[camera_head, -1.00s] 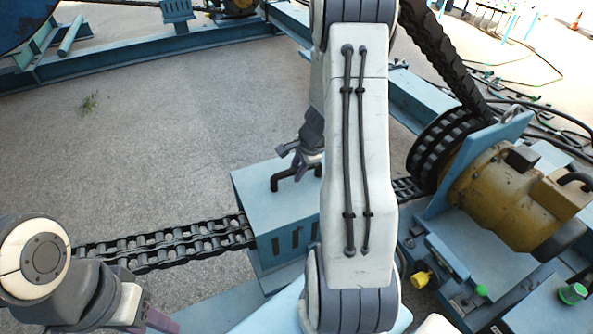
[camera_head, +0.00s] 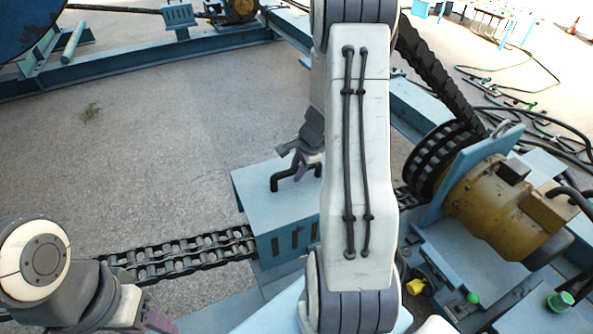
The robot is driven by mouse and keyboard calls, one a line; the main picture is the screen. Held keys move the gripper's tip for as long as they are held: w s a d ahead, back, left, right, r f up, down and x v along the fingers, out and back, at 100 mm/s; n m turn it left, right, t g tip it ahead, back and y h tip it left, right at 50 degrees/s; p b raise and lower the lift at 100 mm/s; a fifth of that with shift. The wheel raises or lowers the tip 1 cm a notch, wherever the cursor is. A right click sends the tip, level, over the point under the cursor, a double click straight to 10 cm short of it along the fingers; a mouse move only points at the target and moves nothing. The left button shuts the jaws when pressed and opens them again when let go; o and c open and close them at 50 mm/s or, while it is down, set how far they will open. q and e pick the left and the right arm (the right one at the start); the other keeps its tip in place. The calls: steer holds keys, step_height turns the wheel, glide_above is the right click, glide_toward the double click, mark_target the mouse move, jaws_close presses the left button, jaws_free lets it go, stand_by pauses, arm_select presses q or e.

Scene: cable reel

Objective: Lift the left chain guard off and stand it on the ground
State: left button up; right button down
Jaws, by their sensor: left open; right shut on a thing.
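The chain guard is a light blue metal box (camera_head: 262,188) with dark slots in its side and a black handle (camera_head: 283,181) on top. My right gripper (camera_head: 303,172) is shut on that handle; my own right arm hides part of the guard and the handle's far end. A heavy black chain (camera_head: 185,257) enters the guard from the left and comes out behind my arm on the right. My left gripper (camera_head: 158,322) is at the bottom left, apart from the guard and near the chain; only its tip shows and it is open.
A yellow motor (camera_head: 503,205) and a chain sprocket (camera_head: 440,158) stand on a blue frame at the right. A blue beam (camera_head: 140,75) crosses the back. Cables (camera_head: 535,120) lie on the ground at the far right. Bare grey ground (camera_head: 170,150) lies left of the guard.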

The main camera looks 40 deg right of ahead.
steer(key=shift+r+p, duration=2.75)
steer(key=shift+r, duration=0.55)
steer(key=shift+w, duration=0.1)
